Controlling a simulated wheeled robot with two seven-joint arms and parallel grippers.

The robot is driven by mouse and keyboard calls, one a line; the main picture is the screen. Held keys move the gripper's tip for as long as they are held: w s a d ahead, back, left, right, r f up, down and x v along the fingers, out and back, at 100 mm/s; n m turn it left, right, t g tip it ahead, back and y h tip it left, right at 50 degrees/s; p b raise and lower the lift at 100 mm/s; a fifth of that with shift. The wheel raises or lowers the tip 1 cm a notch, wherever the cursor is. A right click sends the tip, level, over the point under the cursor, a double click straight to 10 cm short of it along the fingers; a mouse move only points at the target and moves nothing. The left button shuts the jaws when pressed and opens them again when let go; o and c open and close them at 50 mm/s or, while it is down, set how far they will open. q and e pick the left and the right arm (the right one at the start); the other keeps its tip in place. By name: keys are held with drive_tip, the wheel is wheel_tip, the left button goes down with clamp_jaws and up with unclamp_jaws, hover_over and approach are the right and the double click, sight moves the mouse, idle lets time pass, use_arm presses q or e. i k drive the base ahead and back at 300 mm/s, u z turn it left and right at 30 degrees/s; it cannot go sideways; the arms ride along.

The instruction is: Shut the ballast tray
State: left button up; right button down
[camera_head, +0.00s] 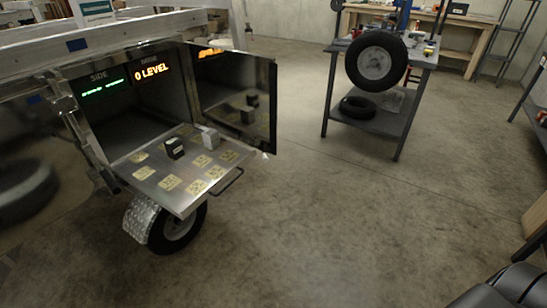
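The ballast tray (178,203) is a flat metal tray pulled out of an open compartment in the side of the aluminium trailer (30,52). Several yellowish labels mark its surface. A black block (174,148) and a light grey block (210,137) stand on it, apart from each other. A thin dark bar handle (229,184) sticks out at its right edge. The shiny compartment door (262,105) stands open to the right of the opening and mirrors the blocks. Neither of my grippers is in view.
An orange display (151,70) above the opening reads "0 LEVEL". A trailer wheel (178,232) with a metal fender sits below the tray. A grey workbench (398,133) with tyres stands at the back right. The concrete floor between is clear. Dark rounded parts, perhaps mine, show bottom right.

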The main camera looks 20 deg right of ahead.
sight(180, 186)
drive_tip(key=z, duration=0.2)
drive_tip(key=i, duration=0.85)
